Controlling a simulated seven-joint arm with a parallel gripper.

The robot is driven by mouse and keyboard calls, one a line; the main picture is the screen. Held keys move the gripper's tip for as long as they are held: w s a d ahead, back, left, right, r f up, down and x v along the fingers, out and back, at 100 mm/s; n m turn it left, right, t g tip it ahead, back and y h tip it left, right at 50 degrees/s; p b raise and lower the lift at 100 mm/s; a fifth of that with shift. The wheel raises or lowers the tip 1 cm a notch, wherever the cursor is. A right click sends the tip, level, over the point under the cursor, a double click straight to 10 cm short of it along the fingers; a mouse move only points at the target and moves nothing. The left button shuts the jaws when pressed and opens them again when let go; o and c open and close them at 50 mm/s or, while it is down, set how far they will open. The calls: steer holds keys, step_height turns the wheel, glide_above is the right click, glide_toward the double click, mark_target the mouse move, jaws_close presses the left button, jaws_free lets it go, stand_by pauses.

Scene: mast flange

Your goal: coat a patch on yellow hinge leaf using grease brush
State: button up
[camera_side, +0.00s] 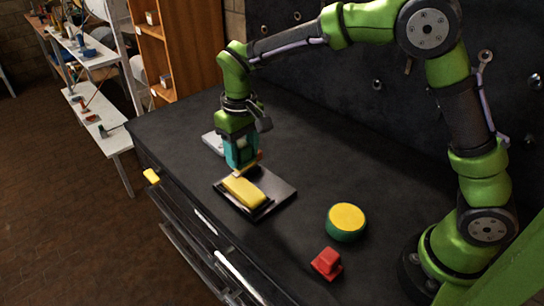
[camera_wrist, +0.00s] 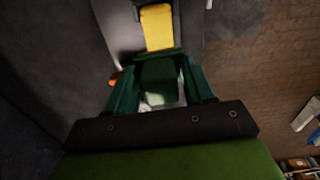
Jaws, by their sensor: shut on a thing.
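The yellow hinge leaf (camera_side: 243,191) lies on a dark metal plate (camera_side: 281,193) on the bench. In the wrist view the leaf (camera_wrist: 157,28) shows at the top, just beyond the fingers. My gripper (camera_side: 241,160) points down over the leaf's far end. It is shut on what looks like the grease brush; a dark green block (camera_wrist: 159,80) sits between the fingers in the wrist view. No coated patch can be made out.
A green round tub with a yellow top (camera_side: 346,219) and a red block-like piece (camera_side: 326,263) stand to the right. A light grey flat thing (camera_side: 212,143) lies behind my gripper. A small yellow piece (camera_side: 151,176) is at the bench's left edge.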

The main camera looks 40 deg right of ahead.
steer(key=shift+f, duration=3.8)
steer(key=shift+s+f, duration=0.15)
steer(key=shift+s, duration=0.2)
steer(key=shift+c, duration=0.3)
steer(key=shift+s, duration=2.3)
steer(key=shift+w, duration=2.8)
steer(key=shift+s+r, duration=0.1)
steer(key=shift+r, duration=3.95)
